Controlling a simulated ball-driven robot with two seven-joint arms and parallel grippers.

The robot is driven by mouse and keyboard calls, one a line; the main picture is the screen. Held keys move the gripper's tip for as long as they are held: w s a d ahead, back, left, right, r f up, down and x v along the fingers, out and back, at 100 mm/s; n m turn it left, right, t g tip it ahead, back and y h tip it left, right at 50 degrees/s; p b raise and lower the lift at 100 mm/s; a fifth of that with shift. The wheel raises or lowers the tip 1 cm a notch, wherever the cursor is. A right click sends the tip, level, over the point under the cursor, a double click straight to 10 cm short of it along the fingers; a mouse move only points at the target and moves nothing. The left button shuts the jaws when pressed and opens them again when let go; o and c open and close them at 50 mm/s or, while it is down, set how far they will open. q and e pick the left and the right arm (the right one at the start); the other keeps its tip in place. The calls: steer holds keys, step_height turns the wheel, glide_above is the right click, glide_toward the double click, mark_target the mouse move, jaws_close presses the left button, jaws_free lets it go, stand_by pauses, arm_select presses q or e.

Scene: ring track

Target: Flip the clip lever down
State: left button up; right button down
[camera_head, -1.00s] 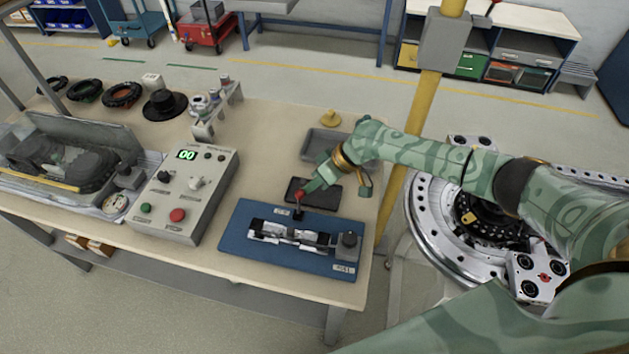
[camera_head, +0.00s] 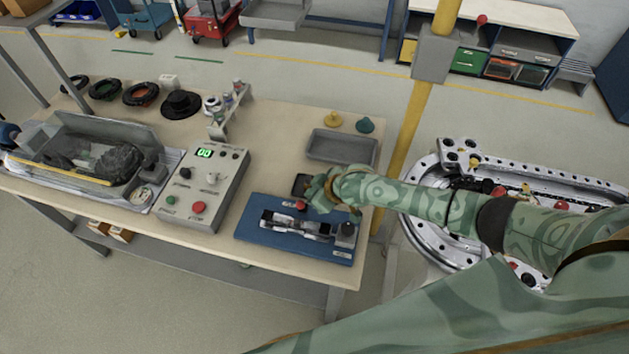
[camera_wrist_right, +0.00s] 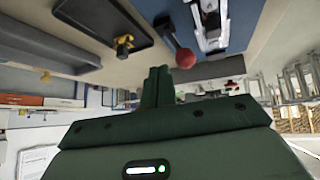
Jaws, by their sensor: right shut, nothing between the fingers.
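The clip fixture is a silver and black clamp (camera_head: 295,226) on a blue plate (camera_head: 262,236) near the table's front right corner. Its lever ends in a red knob (camera_head: 301,205), low over the back side of the clamp. My right gripper (camera_head: 312,196) is at the knob, coming from the right and behind. In the right wrist view, the shut, empty fingers (camera_wrist_right: 157,84) are beside the red knob (camera_wrist_right: 186,58); I cannot tell whether they touch. The silver clamp (camera_wrist_right: 211,22) is beyond the knob. The lever's shaft is mostly hidden in the head view. My left gripper is out of view.
A control box (camera_head: 203,190) with a green display stands left of the plate. A small dark tray (camera_head: 299,184) lies behind the clamp, partly hidden by my gripper. A grey tray (camera_head: 342,148) is farther back. A yellow post (camera_head: 407,130) rises right of the table.

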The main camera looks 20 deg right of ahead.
steer(key=shift+w+d, duration=0.1)
steer(key=shift+w, duration=0.05)
steer(key=shift+w+d+f, duration=0.1)
steer(key=shift+f, duration=0.05)
steer(key=shift+w+d, duration=0.1)
steer(key=shift+w, duration=0.05)
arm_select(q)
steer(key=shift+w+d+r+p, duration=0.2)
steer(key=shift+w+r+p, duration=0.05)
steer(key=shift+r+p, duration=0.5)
arm_select(e)
steer(key=shift+r, duration=0.85)
